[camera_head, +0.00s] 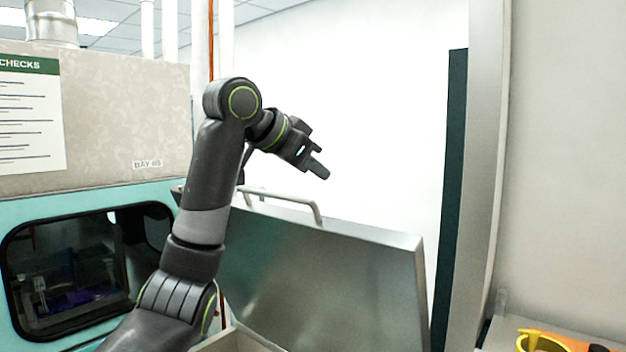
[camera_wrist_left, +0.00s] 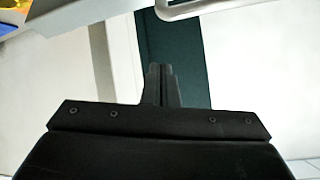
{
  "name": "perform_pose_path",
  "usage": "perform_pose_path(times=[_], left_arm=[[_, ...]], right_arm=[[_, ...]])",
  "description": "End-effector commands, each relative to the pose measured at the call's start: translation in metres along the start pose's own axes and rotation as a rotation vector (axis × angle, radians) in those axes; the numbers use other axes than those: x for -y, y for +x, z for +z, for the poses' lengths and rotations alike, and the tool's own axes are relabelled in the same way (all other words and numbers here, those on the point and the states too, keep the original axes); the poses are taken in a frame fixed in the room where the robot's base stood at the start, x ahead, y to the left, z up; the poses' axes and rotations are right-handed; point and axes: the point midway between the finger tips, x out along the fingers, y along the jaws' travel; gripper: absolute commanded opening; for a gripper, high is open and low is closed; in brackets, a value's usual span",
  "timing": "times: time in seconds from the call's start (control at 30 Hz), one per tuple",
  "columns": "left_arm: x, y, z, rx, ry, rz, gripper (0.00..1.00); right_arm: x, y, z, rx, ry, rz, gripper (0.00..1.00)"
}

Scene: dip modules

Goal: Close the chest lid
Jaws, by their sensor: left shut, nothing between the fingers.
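The chest lid (camera_head: 325,268) is a grey metal panel that stands raised and open in the head view. A pale bar handle (camera_head: 285,197) runs along its top edge. Part of the chest's rim (camera_head: 238,340) shows at the bottom, and the rest is out of frame. My left gripper (camera_head: 319,172) is shut and empty, above the lid's top edge and apart from the handle. In the left wrist view the shut fingers (camera_wrist_left: 161,84) show at the middle, with part of the handle (camera_wrist_left: 200,8) at the top. My right gripper is not in view.
A teal and beige machine with a dark window (camera_head: 85,265) stands at the left. A grey column (camera_head: 485,150) and dark green panel (camera_head: 449,200) stand right of the lid. A yellow and orange object (camera_head: 545,341) lies at the lower right. A white wall is behind.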

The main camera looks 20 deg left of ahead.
Motion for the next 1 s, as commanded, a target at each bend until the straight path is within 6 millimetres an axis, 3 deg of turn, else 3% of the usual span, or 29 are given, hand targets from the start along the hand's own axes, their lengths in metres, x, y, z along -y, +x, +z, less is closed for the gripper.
perform_pose_path(times=[0.03,0.17,0.53,1.0], left_arm=[[0.000,0.010,-0.004,0.003,0.000,0.005,0.00],[0.000,0.036,-0.004,0.003,-0.001,0.004,0.00],[0.001,0.025,0.033,0.000,-0.001,-0.002,0.00],[0.000,0.024,0.038,-0.001,0.000,-0.001,0.00]], right_arm=[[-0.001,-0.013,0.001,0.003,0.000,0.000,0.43],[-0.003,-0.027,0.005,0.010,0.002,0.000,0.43],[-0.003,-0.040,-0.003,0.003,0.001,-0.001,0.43],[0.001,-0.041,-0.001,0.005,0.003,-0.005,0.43]])
